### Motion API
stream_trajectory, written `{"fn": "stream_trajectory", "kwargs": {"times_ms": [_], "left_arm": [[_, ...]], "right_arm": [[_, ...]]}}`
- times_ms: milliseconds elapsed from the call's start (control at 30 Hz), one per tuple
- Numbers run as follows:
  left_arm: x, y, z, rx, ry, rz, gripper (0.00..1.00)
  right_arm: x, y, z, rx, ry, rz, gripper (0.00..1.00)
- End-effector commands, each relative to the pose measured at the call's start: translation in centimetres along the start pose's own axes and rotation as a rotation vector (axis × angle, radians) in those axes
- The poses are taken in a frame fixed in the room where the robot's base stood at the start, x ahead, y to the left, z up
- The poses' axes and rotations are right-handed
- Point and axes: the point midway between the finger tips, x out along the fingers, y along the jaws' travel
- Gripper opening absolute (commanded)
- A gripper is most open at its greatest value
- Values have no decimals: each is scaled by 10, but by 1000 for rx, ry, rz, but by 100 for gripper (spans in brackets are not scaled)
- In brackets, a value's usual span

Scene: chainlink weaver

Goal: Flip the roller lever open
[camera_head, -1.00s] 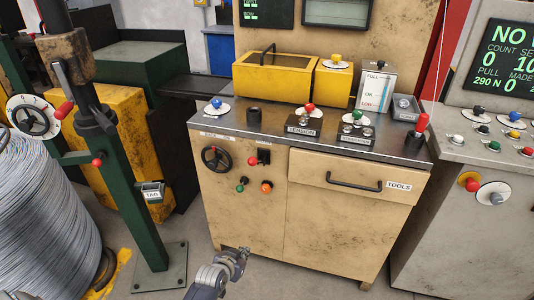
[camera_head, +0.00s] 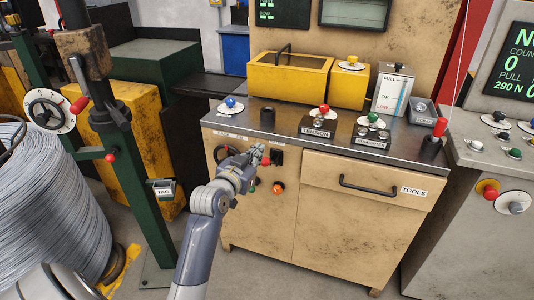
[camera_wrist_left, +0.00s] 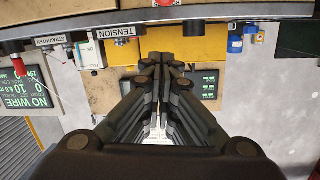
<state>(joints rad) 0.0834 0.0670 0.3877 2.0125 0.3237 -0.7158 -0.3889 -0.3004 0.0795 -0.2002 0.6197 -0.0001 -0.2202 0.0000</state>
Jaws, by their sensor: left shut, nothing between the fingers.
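No lever in view is legibly labelled as the roller lever. On the beige cabinet's front, a black switch plate (camera_head: 279,157) shows just right of my left gripper (camera_head: 259,153); the red knob beside it is mostly hidden. My left gripper is shut and empty, in front of the cabinet's upper left front. In the left wrist view its fingers (camera_wrist_left: 160,75) are together. A red-handled lever (camera_head: 439,130) stands upright at the worktop's right end. A red-knobbed lever (camera_head: 323,109) stands on the TENSION block. My right gripper is out of view.
The worktop carries a yellow box (camera_head: 288,76), a STRAIGHTEN block (camera_head: 371,141) and a black cup (camera_head: 267,117). An orange button (camera_head: 278,187) and a drawer handle (camera_head: 368,189) are on the cabinet front. A green post (camera_head: 125,170) and wire coil (camera_head: 45,215) stand left.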

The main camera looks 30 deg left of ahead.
Motion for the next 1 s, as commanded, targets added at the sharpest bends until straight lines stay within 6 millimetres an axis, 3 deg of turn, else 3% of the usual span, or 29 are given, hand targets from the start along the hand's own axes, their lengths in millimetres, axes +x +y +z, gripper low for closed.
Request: {"fn": "stream_trajectory", "kwargs": {"times_ms": [167,700,800,1000], "left_arm": [[12,0,-1,-2,1,0,0],[103,0,-1,-2,0,0,0],[94,0,19,-1,-5,0,0],[88,0,36,0,-2,0,0]], "right_arm": [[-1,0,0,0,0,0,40],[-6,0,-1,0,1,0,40],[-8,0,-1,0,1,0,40],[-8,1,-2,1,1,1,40]]}}
